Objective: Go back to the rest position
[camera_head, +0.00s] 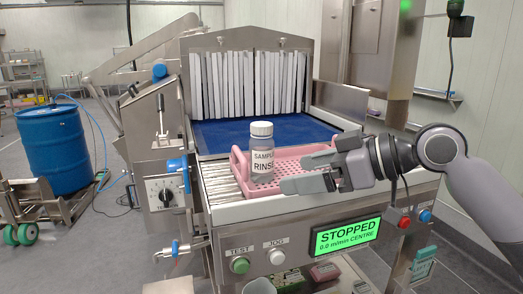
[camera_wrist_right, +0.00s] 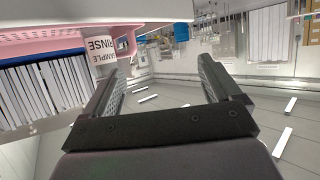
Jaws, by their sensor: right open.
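My right gripper (camera_head: 292,172) reaches in from the right over the front of the conveyor, with its fingers apart and nothing between them. In the right wrist view the open fingers (camera_wrist_right: 158,68) frame only floor and background. A white bottle labelled SAMPLE RINSE (camera_head: 262,158) stands upright in a pink perforated tray (camera_head: 239,164), just left of my fingertips. In the wrist view the bottle (camera_wrist_right: 101,50) shows upside down beyond the left finger. The gripper hides part of the tray's right side. My left gripper is not in view.
The tray sits on the rollers (camera_head: 219,181) before a blue belt (camera_head: 262,133) and a strip curtain (camera_head: 250,85). A green display (camera_head: 345,236) reads STOPPED. TEST and JOG buttons sit on the front panel. A blue drum (camera_head: 52,150) stands at left.

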